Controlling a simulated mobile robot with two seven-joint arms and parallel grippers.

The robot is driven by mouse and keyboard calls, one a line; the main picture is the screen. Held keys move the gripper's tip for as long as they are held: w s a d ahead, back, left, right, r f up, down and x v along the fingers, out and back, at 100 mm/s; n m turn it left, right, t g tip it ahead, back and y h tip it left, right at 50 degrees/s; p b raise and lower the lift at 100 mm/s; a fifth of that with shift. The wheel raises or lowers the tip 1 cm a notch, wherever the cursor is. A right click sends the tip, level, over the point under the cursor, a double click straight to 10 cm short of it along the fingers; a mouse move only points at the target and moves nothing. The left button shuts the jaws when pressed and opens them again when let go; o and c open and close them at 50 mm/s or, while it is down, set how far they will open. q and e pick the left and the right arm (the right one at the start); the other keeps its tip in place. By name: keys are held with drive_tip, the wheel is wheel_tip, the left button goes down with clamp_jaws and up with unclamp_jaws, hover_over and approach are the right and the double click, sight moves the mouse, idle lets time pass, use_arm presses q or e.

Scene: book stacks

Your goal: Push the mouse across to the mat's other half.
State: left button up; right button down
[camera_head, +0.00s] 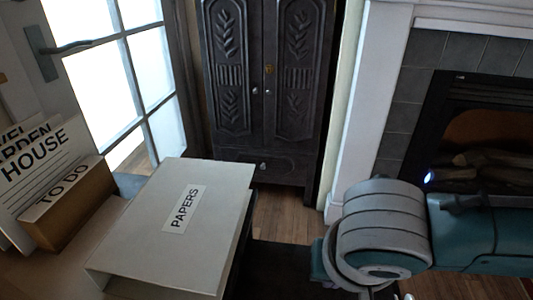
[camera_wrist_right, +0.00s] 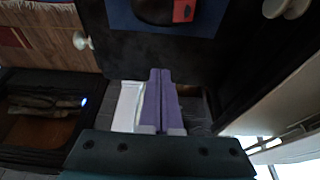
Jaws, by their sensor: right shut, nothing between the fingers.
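The mouse (camera_wrist_right: 160,10) is a dark rounded thing at the top edge of the right wrist view, cut off by the frame. A red patch (camera_wrist_right: 183,11) shows at its right side. It lies on a dark blue mat (camera_wrist_right: 215,20), of which only one edge strip shows, so I cannot tell which half it is on. My right gripper (camera_wrist_right: 160,74), with purple fingers, is shut and empty, apart from the mouse and the mat. In the head view my right arm comes in from the right, with its fingers out of sight. My left gripper is not in view.
A TO DO box (camera_head: 72,212) and cards (camera_head: 42,165) are farther left. Pale knob-like things (camera_wrist_right: 81,41) show near the mat. A cabinet (camera_head: 265,90) and fireplace (camera_head: 480,150) stand behind.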

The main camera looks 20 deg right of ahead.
use_arm(q)
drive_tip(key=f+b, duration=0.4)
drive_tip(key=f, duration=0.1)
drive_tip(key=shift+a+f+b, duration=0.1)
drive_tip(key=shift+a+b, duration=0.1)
drive_tip(key=shift+b, duration=0.2)
use_arm(e)
drive_tip(key=x, duration=0.9)
drive_tip(key=shift+f, duration=0.1)
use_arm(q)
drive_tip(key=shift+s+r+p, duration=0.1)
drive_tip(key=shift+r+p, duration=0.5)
use_arm(e)
drive_tip(key=s+a, duration=0.1)
drive_tip(key=s, duration=0.2)
drive_tip(key=shift+a+r, duration=0.2)
drive_tip(key=shift+a, duration=0.2)
drive_tip(key=shift+s+a, duration=0.2)
drive_tip(key=shift+s, duration=0.1)
